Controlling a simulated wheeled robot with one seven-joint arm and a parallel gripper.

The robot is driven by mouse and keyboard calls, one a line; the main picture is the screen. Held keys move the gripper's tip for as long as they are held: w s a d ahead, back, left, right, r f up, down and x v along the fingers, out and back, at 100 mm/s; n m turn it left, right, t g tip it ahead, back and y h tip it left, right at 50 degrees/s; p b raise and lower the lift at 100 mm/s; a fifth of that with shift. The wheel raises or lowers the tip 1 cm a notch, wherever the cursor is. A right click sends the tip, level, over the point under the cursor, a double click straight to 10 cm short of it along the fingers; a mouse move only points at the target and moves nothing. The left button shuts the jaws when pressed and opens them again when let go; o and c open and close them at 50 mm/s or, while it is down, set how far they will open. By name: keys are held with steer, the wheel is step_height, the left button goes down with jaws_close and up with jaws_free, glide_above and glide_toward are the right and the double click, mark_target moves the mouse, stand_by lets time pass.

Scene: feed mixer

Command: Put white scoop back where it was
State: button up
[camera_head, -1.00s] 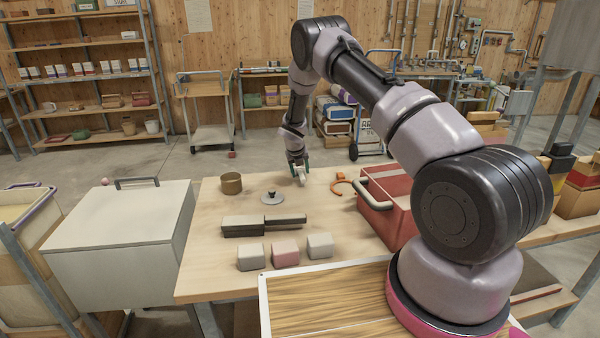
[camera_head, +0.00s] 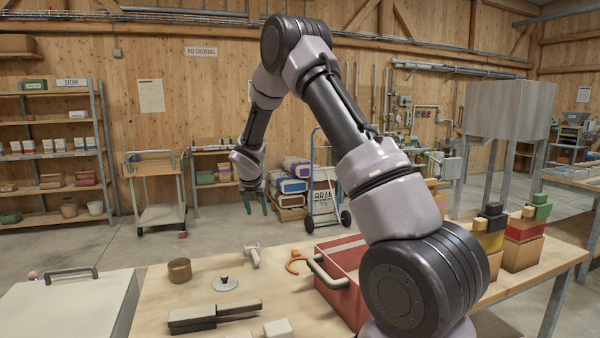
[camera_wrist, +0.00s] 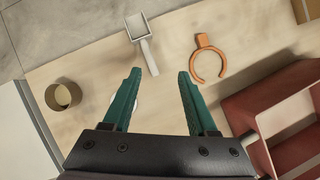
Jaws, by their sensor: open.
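The white scoop (camera_head: 252,254) lies on the wooden table (camera_head: 205,290), near its far edge. In the wrist view the scoop (camera_wrist: 143,45) has its square bowl toward the far edge and its handle pointing toward my gripper (camera_wrist: 158,78). My gripper also shows in the head view (camera_head: 255,204), raised above the table's far side with its teal fingers apart. It is open and empty, and the scoop is clear of it.
An orange open ring (camera_wrist: 208,62) lies right of the scoop. A red box (camera_head: 340,270) with a pale handle stands at right.

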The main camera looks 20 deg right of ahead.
steer(key=s+d+r+m+y, duration=0.1)
steer(key=s+d+r+m, duration=0.2)
steer(key=s+r+m, duration=0.8)
steer(key=s+d+r+m+y, duration=0.1)
steer(key=s+d+r+m, duration=0.3)
steer(key=s+r+m, duration=0.65)
steer(key=s+r+m+t+y, duration=0.1)
steer(key=s+r+m, duration=0.1)
steer(key=s+m, duration=0.4)
steer(key=s+a+r+m+t+y, duration=0.1)
steer(key=s+r+m, duration=0.2)
steer(key=s+m, duration=0.4)
steer(key=s, duration=0.7)
steer(key=shift+a+r, duration=0.2)
steer(key=shift+r, duration=0.15)
